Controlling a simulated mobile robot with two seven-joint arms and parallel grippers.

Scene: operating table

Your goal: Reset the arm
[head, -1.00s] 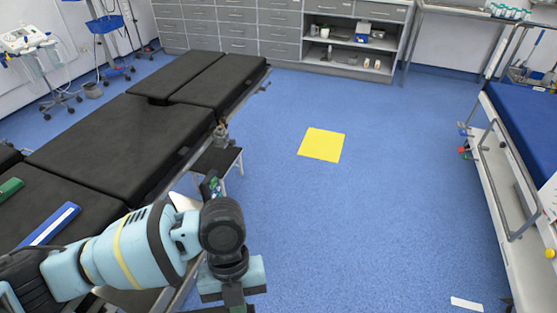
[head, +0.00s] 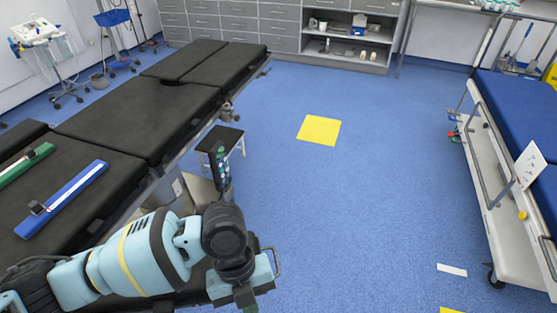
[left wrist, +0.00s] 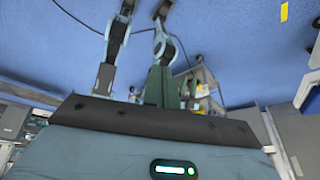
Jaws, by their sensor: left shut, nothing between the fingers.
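My left arm comes in from the left at the bottom of the head view, pale blue with black joints. Its gripper (head: 244,296) hangs at the bottom edge, beside the black operating table, and its fingertips are cut off there. In the left wrist view the dark green fingers (left wrist: 160,80) stand together beyond the black gripper plate, shut and with nothing held. My right arm and right gripper are in neither view.
The black operating table (head: 128,122) fills the left, with a blue holder (head: 62,200) and a green one (head: 22,166) on it. A small stool (head: 222,142) stands beside it. A blue-topped trolley (head: 519,112) is at right. Blue floor between is open, with a yellow square (head: 319,130).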

